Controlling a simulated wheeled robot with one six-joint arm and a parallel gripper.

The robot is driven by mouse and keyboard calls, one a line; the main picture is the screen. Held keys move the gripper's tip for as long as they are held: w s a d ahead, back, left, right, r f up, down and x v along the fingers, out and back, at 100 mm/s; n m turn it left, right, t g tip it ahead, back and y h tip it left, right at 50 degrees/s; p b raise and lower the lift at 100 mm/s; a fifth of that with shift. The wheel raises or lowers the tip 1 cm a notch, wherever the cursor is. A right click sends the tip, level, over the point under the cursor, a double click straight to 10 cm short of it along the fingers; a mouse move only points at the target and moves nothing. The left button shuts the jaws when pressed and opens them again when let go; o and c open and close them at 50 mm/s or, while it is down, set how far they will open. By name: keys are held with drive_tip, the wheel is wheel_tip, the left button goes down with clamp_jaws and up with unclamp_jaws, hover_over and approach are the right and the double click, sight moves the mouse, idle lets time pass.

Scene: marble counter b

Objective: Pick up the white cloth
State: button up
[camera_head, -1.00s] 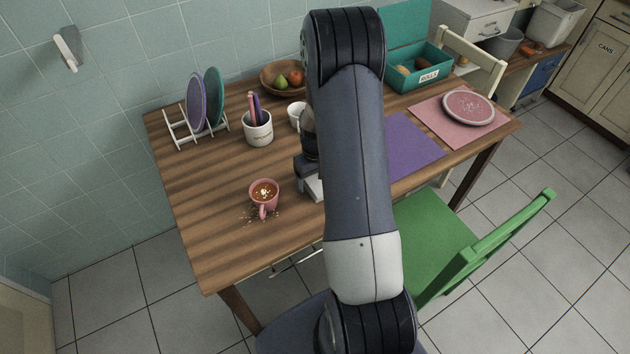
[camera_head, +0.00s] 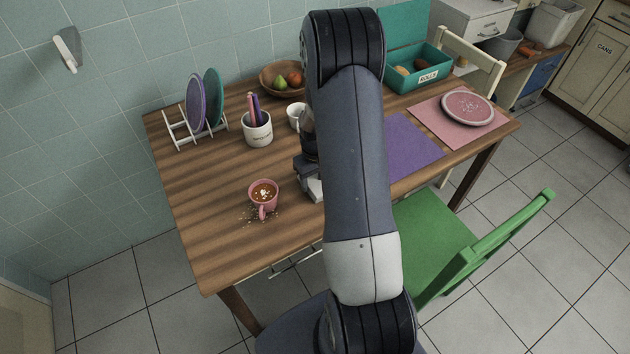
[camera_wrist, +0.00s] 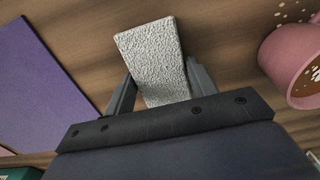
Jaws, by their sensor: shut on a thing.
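The white cloth (camera_wrist: 150,50) is a thick, rough-textured, folded block. In the wrist view it lies between the two fingers of my gripper (camera_wrist: 160,75), which is shut on it. Its far end sticks out beyond the fingertips, over the wooden table. In the head view only a small white edge of the cloth (camera_head: 316,190) shows beside my arm, right of the pink cup. My arm hides the rest. I cannot tell whether the cloth touches the table.
A pink cup (camera_head: 264,194) of brown drink stands close by, with crumbs around it on the table (camera_head: 215,235). A purple mat (camera_head: 412,148) lies to the right. A utensil pot (camera_head: 257,130), a white cup (camera_head: 296,116) and a fruit bowl (camera_head: 270,75) stand behind.

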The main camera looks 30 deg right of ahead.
sight(316, 181)
wheel_tip(316, 181, up, 10)
drive_tip(key=shift+b, duration=0.4)
drive_tip(key=o, duration=0.4)
drive_tip(key=shift+c, duration=1.3)
